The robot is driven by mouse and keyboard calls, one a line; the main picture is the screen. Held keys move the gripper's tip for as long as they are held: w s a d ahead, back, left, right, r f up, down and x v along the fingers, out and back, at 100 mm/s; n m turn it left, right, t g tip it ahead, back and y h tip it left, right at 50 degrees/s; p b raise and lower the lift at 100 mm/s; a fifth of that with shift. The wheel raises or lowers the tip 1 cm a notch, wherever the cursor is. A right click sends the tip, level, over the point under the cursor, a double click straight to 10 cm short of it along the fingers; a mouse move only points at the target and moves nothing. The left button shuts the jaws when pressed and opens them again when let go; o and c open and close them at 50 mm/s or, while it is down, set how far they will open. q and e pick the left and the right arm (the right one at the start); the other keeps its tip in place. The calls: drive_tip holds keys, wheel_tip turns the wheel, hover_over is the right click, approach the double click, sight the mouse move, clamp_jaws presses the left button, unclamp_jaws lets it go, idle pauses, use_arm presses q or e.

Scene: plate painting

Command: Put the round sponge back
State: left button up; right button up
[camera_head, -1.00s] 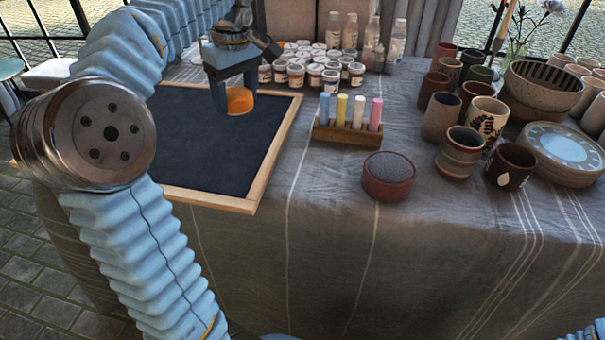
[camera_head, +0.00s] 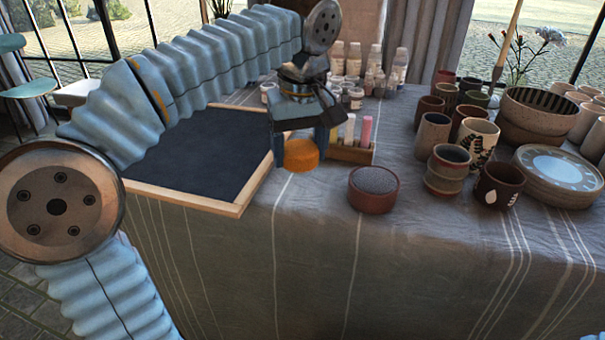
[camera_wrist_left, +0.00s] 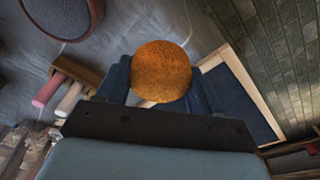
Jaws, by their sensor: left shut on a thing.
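The round sponge (camera_head: 301,155) is orange. My left gripper (camera_head: 300,150) is shut on it and holds it in the air in front of the chalk holder. In the left wrist view the sponge (camera_wrist_left: 161,71) sits between the two fingers. A round reddish-brown dish (camera_head: 373,189) with a grey speckled top stands to the right of the gripper, apart from it. It also shows at the top left of the left wrist view (camera_wrist_left: 62,18).
A wooden chalk holder (camera_head: 352,154) stands behind the gripper, partly hidden. A dark framed board (camera_head: 195,160) lies to the left. Cups (camera_head: 497,185), stacked plates (camera_head: 557,172) and a striped bowl (camera_head: 537,112) fill the right side. The cloth in front of the dish is clear.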

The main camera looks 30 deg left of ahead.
use_arm(q)
approach(302, 185)
drive_tip(key=shift+s+f, duration=0.45)
drive_tip(key=shift+f, duration=0.3)
drive_tip(key=f, duration=0.2)
drive_tip(key=w+f+b, duration=0.1)
drive_tip(key=shift+w+a+f, duration=0.25)
drive_tip(key=shift+f, duration=0.7)
drive_tip(key=shift+f, duration=0.2)
drive_tip(key=o, duration=1)
drive_tip(key=shift+r, duration=0.1)
drive_tip(key=shift+r, duration=0.2)
wheel_tip(302, 185, up, 12)
drive_tip(key=s+d+p, duration=0.1)
drive_tip(key=p, duration=0.1)
